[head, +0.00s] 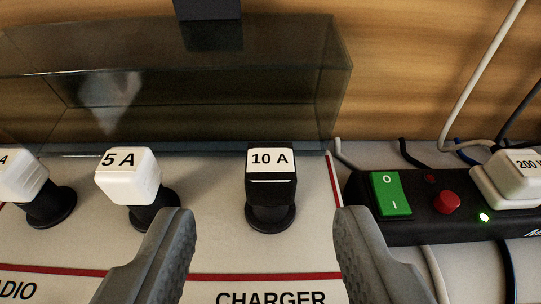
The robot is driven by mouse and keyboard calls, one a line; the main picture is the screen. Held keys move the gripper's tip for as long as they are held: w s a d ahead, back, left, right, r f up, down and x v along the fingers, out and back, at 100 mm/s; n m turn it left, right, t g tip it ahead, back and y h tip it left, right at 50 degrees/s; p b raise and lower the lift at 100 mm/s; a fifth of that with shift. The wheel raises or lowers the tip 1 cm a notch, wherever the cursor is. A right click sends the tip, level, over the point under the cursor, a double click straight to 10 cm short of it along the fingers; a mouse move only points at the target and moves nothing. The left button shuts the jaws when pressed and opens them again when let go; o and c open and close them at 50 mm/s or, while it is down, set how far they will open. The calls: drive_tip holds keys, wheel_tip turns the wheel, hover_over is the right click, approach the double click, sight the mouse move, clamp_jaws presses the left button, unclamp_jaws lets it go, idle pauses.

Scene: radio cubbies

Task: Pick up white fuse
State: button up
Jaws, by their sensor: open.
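A white fuse (128,182) labelled "5 A" stands upright in a black round socket, left of centre in the head view. A second white fuse (22,178) stands in a black socket at the left edge; its label is cut off, showing only "A". A black fuse (270,180) labelled "10 A" stands in its socket above the word "CHARGER". My gripper (268,218) is open and empty. Its fingers are at the lower middle, one on either side of the black fuse in the picture. The left finger overlaps the edge of the "5 A" socket.
A clear smoky cover (230,95) stands raised behind the fuses. To the right is a black power strip (410,220) with a green switch (390,194), a red button (447,203) and a white plug (508,180). Cables run behind and in front of it.

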sight(272, 182)
drive_tip(key=x, duration=0.5)
drive_tip(key=shift+d+r, duration=0.1)
drive_tip(key=shift+d, duration=0.05)
clamp_jaws()
